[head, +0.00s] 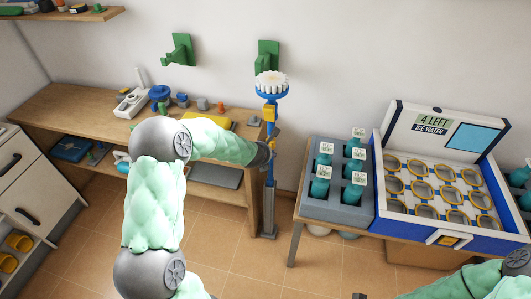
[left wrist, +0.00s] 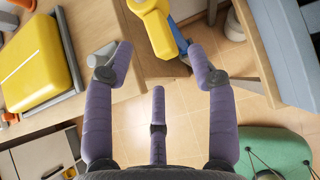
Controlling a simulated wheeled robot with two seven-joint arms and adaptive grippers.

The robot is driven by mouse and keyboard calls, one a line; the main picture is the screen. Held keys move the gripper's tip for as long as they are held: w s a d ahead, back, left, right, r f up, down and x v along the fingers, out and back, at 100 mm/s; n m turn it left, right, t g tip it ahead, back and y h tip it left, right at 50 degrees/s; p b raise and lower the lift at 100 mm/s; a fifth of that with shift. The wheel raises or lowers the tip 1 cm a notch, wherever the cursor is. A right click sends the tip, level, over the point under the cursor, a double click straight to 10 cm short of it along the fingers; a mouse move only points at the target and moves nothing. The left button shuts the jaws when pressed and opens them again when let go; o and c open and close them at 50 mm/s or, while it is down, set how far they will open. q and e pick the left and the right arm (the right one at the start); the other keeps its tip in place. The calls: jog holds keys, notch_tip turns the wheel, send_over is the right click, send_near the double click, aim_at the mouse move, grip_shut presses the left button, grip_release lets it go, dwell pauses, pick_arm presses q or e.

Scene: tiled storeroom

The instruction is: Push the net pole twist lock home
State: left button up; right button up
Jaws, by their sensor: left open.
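In the left wrist view the yellow lock (left wrist: 152,25) and a bit of blue pole lie just beyond the fingertips. My left gripper (left wrist: 158,62) is open, its purple fingers spread and nothing between them.
The bench (head: 60,105) behind holds small tools and a yellow case (left wrist: 38,65). Right of the pole stand a grey tray (head: 335,203) of teal bottles and a blue-white ice water box (head: 408,212). Green wall brackets (head: 179,50) hang above. Tiled floor is open in front.

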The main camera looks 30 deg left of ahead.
pick_arm(q)
jog(key=v, duration=0.8)
jog(key=s+d+f+n+g+h, duration=0.3)
jog(key=s+d+f+n, duration=0.3)
jog(key=d+f+n, duration=0.3)
jog(key=s+d+f+n+g+h, duration=0.3)
jog(key=s+d+f+n, duration=0.4)
jog(key=d+f, duration=0.3)
jog(key=s+d+f+n+g, duration=0.1)
jog(key=s+d+f+n, duration=0.2)
jog(key=n, duration=0.6)
jog(key=s+d+f+n+g, duration=0.1)
jog(key=s+d+f+n, duration=0.3)
jog(key=s+f+n, duration=0.3)
jog(key=s+n, duration=0.2)
jog(key=shift+f+n+h, duration=0.2)
jog(key=shift+n+h, duration=0.2)
jog(key=shift+d, duration=0.1)
